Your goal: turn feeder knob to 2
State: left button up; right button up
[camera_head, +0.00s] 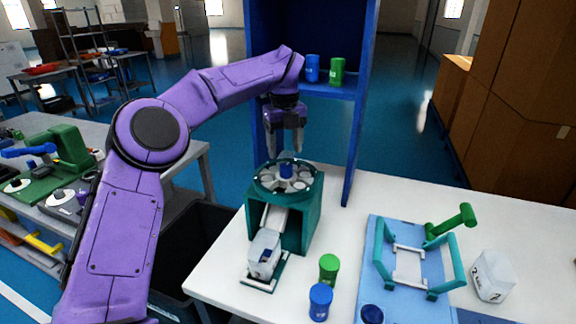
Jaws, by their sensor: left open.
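The feeder (312,215) is a dark green box-shaped stand near the left end of the white table, with a round dial-like top (268,184) holding several pale discs. A blue knob (287,171) stands at the centre of that top. Its number marks are too small to read. My left gripper (288,150) points down just above the knob, open, with its fingertips close to it. I cannot tell whether they touch it. A clear container (264,254) sits at the foot of the feeder's chute. My right gripper is not in view.
A blue shelf frame (358,130) rises behind the feeder, holding a blue and a green can (337,71). A green cup (328,268) and blue cup (320,301) stand in front. A blue fixture plate (420,308) and a white numbered block (492,276) are at right.

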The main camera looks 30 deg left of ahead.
aim_at(286, 165)
pick_arm(q)
jog(key=f, duration=0.4)
jog(key=w+f, duration=0.1)
jog(key=f, duration=0.1)
jog(key=shift+f, duration=0.15)
jog(key=shift+s, duration=0.3)
grip_shut()
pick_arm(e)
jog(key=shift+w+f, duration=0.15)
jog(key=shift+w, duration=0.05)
pick_arm(q)
jog(key=shift+a+m, duration=0.1)
jog(key=shift+m, duration=0.2)
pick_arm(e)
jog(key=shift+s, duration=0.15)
